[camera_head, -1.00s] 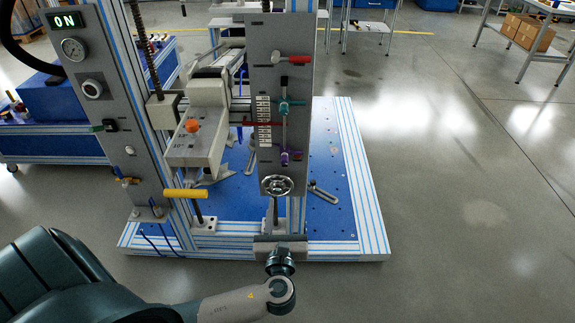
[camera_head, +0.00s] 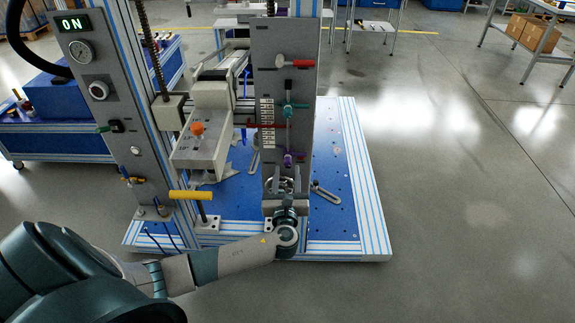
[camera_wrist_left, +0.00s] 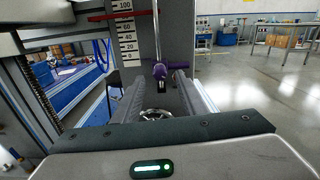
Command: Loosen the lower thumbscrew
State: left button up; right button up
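The grey upright panel (camera_head: 283,40) carries a teal thumbscrew (camera_head: 290,107) and, lower down, a purple thumbscrew (camera_head: 290,158). The purple one also shows in the left wrist view (camera_wrist_left: 159,70), straight ahead of and above the fingers. My left gripper (camera_head: 287,178) is in front of the panel's bottom end, just below the purple thumbscrew. In the wrist view its two fingers (camera_wrist_left: 158,98) are spread, with nothing held between them. A round handwheel (camera_wrist_left: 155,114) shows between the fingers; I cannot tell whether they touch it. My right gripper is not in view.
A red-handled lever (camera_head: 295,63) and a red pointer beside a white scale (camera_head: 266,112) are on the panel. A grey block with an orange knob (camera_head: 197,128) and a yellow handle (camera_head: 190,195) stand to the left.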

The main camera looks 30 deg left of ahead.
aim_at(287, 165)
pick_arm(q)
jog(key=shift+x, duration=1.8)
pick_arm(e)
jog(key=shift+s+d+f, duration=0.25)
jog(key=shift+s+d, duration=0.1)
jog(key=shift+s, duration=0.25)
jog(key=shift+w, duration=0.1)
pick_arm(q)
grip_shut()
